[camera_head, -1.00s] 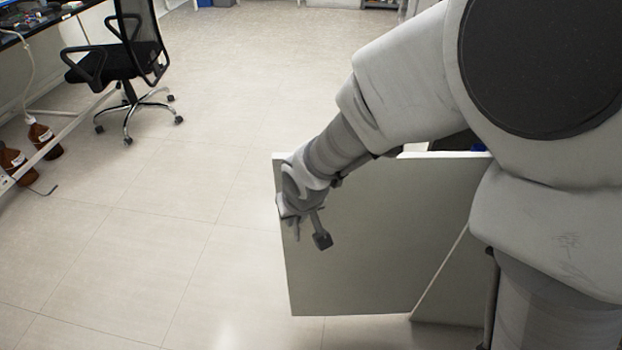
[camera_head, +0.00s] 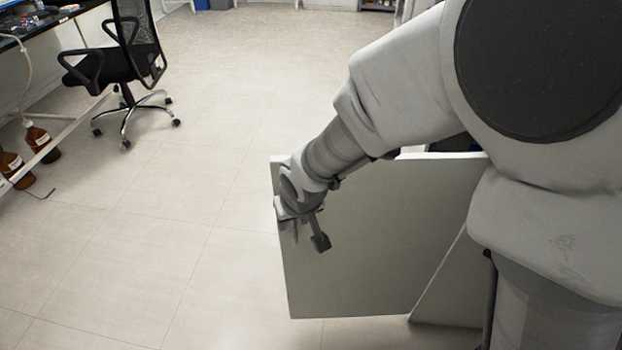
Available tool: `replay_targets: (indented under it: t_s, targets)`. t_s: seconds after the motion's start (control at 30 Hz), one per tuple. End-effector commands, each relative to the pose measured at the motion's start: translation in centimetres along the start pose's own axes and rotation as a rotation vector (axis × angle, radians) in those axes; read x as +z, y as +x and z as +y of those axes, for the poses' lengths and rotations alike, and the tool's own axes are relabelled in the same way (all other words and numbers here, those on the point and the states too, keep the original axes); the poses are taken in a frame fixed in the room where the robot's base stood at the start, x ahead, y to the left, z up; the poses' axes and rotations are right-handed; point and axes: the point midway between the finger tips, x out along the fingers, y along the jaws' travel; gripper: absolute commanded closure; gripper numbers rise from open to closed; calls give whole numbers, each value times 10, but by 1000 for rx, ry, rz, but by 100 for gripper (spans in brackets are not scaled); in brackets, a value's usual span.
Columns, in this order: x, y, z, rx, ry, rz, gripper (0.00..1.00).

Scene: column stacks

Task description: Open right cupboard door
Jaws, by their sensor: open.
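A flat pale grey-white cupboard door (camera_head: 375,240) stands upright and swung out over the floor, in the lower middle of the head view. Its free edge is at the left and its right part is hidden behind my arm. My gripper (camera_head: 301,240) is at the upper left of the door, near its free edge, with its fingers pointing down and spread apart. Nothing shows between the fingers. I cannot tell whether the gripper touches the door. A handle is not visible. The cupboard body is mostly hidden by my arm.
A pale panel (camera_head: 450,290) meets the door at the lower right. A black office chair (camera_head: 120,70) stands at the upper left beside a bench. Brown bottles (camera_head: 38,143) stand at the left edge. The tiled floor (camera_head: 150,240) left of the door is clear.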

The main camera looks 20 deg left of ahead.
Motion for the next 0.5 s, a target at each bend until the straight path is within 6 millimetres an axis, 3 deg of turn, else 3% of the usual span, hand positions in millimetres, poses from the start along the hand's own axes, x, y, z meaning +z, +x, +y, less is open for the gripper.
replay_targets:
  t_s: [0.23, 0.5]
  targets:
    - [-2, -19, 0, -1, 0, 3, 55]
    - [-3, -83, 1, 1, 1, 4, 55]
